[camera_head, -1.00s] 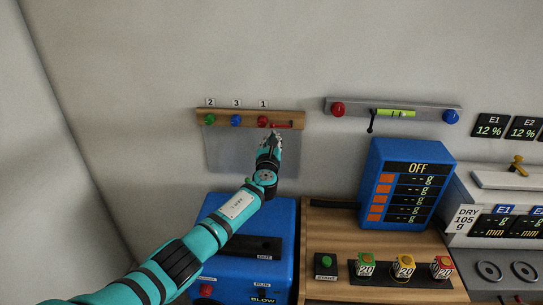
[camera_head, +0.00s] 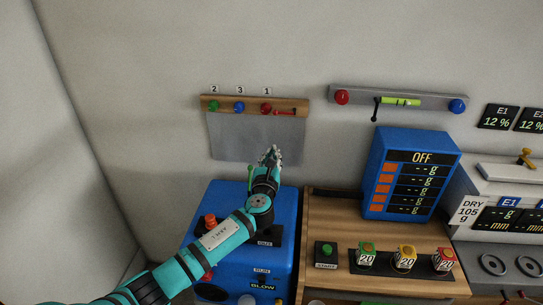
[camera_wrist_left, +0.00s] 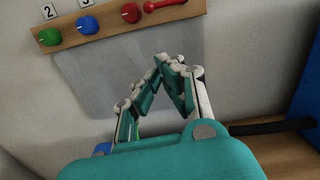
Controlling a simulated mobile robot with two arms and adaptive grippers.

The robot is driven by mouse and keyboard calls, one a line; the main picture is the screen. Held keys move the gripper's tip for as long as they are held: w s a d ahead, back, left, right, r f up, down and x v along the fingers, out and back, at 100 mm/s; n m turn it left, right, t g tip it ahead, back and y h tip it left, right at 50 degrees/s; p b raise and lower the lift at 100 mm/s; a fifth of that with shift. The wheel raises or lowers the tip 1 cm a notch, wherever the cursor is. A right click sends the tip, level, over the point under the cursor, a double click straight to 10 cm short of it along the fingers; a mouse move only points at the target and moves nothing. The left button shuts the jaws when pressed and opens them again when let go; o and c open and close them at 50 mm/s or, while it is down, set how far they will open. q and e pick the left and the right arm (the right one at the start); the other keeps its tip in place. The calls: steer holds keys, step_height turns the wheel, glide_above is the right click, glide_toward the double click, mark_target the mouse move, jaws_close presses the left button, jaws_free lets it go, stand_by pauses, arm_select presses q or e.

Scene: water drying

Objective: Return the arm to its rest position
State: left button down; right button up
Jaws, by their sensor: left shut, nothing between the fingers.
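My left arm (camera_head: 215,235) comes in from the lower left in the head view, teal with black bands. My left gripper (camera_head: 272,157) points up toward the wall, in front of the lower edge of the grey panel and below the wooden knob rail. Its fingertips also show in the left wrist view (camera_wrist_left: 172,62), meeting at their tips with nothing held. The gripper is apart from the red knob (camera_head: 266,108) and its red lever (camera_head: 286,112). My right gripper is not in view.
The wooden rail (camera_head: 253,99) carries green, blue and red knobs. A blue machine (camera_head: 228,190) stands under my arm. To its right is a wooden bench (camera_head: 325,200) with several buttons and a blue display box (camera_head: 416,142). A grey rail (camera_head: 363,94) is above.

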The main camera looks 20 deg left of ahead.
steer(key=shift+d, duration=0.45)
arm_select(q)
steer(key=s+d+f+n+g, duration=0.2)
steer(key=s+f+n+g, duration=0.2)
steer(key=s+f+n, duration=0.45)
steer(key=s+d+f+n+g, duration=0.2)
steer(key=s+f+n+g, duration=0.3)
steer(key=s+n, duration=0.7)
steer(key=s+d+f+n+g+h, duration=0.1)
steer(key=s+d+n+g+h, duration=0.3)
steer(key=s, duration=0.9)
steer(key=s+d+f+n+g+h, duration=0.15)
steer(key=s+n, duration=0.45)
steer(key=s, duration=0.6)
step_height(320, 180, down, 26)
steer(key=g+b, duration=0.1)
steer(key=s+a+f, duration=0.1)
steer(key=s+f, duration=0.8)
steer(key=s+a+f+m+g+b, duration=0.1)
steer(key=s+a+f, duration=0.1)
steer(key=s+f, duration=0.6)
steer(key=shift+s+a+f, duration=0.25)
steer(key=shift+s+f, duration=0.15)
steer(key=shift+f, duration=0.5)
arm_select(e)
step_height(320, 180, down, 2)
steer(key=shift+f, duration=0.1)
